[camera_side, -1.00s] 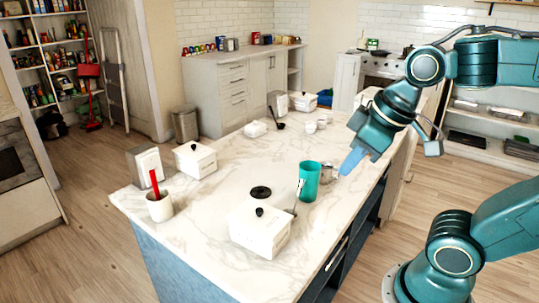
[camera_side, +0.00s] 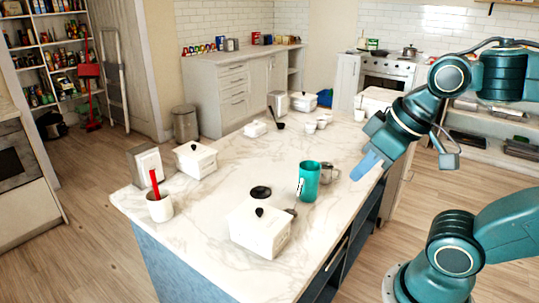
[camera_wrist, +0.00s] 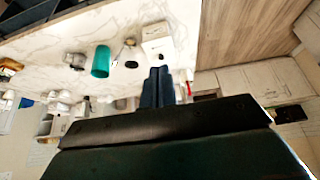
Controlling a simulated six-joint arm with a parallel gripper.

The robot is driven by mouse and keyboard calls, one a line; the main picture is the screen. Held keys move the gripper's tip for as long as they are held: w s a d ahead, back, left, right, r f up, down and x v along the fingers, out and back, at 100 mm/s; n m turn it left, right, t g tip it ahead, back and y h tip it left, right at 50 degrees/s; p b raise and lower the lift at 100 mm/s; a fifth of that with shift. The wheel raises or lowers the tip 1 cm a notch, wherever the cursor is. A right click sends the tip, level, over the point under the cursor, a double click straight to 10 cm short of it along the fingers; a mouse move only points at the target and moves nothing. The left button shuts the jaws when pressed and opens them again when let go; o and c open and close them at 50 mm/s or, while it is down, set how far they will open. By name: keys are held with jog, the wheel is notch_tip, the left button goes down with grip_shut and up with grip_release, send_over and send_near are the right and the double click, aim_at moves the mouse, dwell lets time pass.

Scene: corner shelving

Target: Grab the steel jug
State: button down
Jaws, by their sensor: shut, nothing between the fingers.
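The steel jug (camera_side: 329,172) is a small shiny metal vessel standing on the marble counter, just right of a teal cup (camera_side: 309,182) in the side view. In the wrist view, a small metallic shape beside the teal cup (camera_wrist: 101,61) looks like the jug (camera_wrist: 75,61). My gripper (camera_side: 362,170) is to the right of the jug and apart from it, over the counter's right edge. Its blue fingers are together and empty. They also show pressed together in the wrist view (camera_wrist: 159,80).
A white lidded box (camera_side: 260,230) and a dark round lid (camera_side: 260,192) are left of the teal cup. Small white cups (camera_side: 316,125) stand farther back. A white pot with a red utensil (camera_side: 159,208) is at the left. The counter's middle is clear.

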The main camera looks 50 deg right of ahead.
jog(key=c, duration=1.3)
grip_release()
jog(key=shift+c, duration=0.2)
